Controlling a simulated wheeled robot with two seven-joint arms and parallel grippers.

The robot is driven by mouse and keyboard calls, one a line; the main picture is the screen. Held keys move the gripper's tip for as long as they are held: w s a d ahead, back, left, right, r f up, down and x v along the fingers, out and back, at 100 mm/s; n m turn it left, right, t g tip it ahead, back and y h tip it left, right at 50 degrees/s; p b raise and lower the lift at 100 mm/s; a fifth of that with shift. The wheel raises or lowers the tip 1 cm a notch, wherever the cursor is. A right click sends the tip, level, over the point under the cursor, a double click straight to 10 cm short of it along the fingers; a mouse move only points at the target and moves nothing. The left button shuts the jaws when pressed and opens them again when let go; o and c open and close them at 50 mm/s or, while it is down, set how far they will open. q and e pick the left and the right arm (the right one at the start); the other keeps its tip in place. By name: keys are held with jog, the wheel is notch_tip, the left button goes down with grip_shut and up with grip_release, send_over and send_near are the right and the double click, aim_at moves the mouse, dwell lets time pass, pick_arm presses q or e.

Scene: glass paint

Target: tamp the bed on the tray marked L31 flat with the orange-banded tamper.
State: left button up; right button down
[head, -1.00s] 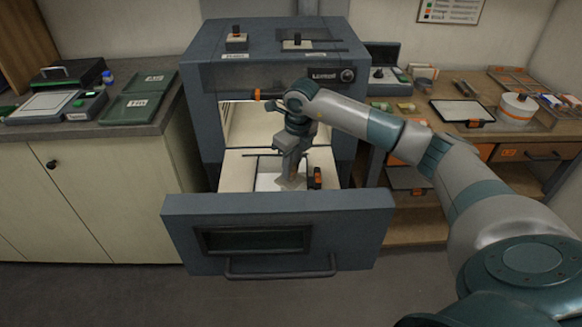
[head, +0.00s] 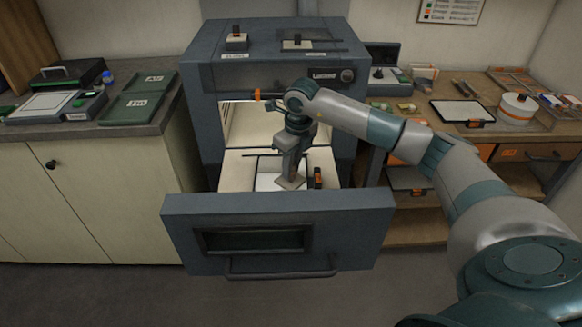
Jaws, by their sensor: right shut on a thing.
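My right gripper (head: 291,166) reaches down over the open drawer of the grey kiln-like cabinet. It is shut on the tamper, whose flat grey foot (head: 290,184) shows below the fingers; a small trace of orange shows just above the foot. The foot is over a white bed on a tray (head: 266,183) in the drawer. I cannot tell whether the foot touches the bed. A dark piece with orange (head: 317,178) stands at the tray's right side. The L31 mark is not readable. My left gripper is not in view.
The drawer front (head: 275,230) rises in front of the tray, and the cabinet (head: 275,60) stands behind it. A left counter carries dark green trays (head: 140,97). A right bench holds a white-topped tray (head: 462,111) and a white tub with an orange band (head: 517,108).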

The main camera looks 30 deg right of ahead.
jog(key=shift+r+p, duration=0.55)
jog(key=shift+r, duration=0.55)
jog(key=shift+s, duration=0.1)
jog(key=shift+s+a, duration=0.6)
jog(key=shift+s, duration=0.2)
jog(key=shift+s+a, duration=0.55)
jog(key=shift+s, duration=0.3)
jog(key=shift+s+a, duration=0.6)
jog(key=shift+s, duration=0.2)
jog(key=shift+f, duration=0.15)
jog(key=shift+f+b, duration=0.6)
jog(key=shift+f, duration=0.15)
jog(key=shift+f+b, duration=0.25)
jog(key=shift+b, duration=0.05)
